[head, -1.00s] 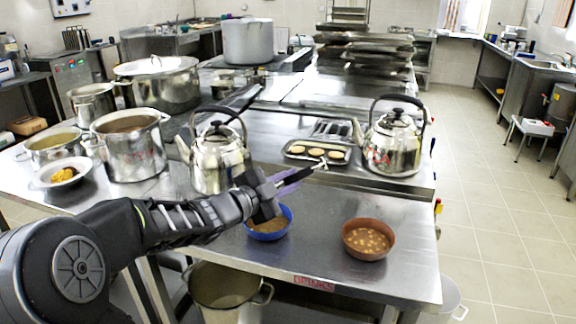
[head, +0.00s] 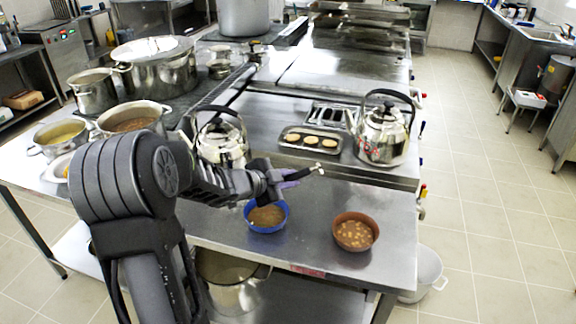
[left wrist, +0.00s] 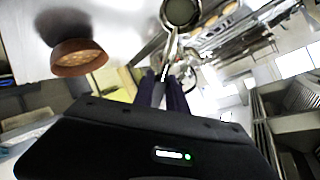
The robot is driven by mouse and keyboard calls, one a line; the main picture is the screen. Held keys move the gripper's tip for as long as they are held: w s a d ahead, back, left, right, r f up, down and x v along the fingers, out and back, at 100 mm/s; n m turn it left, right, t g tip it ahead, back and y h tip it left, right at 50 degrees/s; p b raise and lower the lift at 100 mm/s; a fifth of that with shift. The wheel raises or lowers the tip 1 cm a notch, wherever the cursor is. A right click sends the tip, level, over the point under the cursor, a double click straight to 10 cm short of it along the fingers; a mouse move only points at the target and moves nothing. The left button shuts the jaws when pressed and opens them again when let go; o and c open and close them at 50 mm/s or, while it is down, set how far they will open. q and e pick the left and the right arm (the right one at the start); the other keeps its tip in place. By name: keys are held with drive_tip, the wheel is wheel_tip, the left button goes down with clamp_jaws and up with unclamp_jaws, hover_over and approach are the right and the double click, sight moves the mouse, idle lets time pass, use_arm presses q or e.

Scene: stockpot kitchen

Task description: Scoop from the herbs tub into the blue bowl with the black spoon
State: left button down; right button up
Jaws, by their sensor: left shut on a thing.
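My left gripper (head: 278,180) is shut on the black spoon (head: 304,173) and holds it above the table, pointing right. In the left wrist view the gripper (left wrist: 162,92) has the spoon (left wrist: 181,13) between its fingers, with the round head at the top; I cannot tell whether it holds anything. The blue bowl (head: 266,229) stands upright on the steel table just below the gripper, with brown contents. I cannot pick out a herbs tub. My right gripper is not in view.
A brown bowl (head: 355,245) stands right of the blue bowl; it also shows in the left wrist view (left wrist: 75,50). Several pots stand at the left. Table between the bowls is clear.

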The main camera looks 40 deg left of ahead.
use_arm(q)
drive_tip(key=shift+w+r+p, duration=0.15)
drive_tip(key=shift+r+p, duration=0.25)
drive_tip(key=shift+p, duration=0.25)
drive_tip(key=shift+w+f+g+b, duration=0.15)
drive_tip(key=shift+f+g+b, duration=0.2)
drive_tip(key=shift+f+g, duration=0.2)
drive_tip(key=w+a+f+n+g+h, duration=0.1)
drive_tip(key=w+f+n+g, duration=0.2)
drive_tip(key=g, duration=0.5)
drive_tip(key=shift+w+r+m, duration=0.1)
drive_tip(key=shift+r+m, duration=0.5)
drive_tip(key=shift+r, duration=1.25)
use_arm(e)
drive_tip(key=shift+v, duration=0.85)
use_arm(q)
drive_tip(key=shift+d, duration=0.1)
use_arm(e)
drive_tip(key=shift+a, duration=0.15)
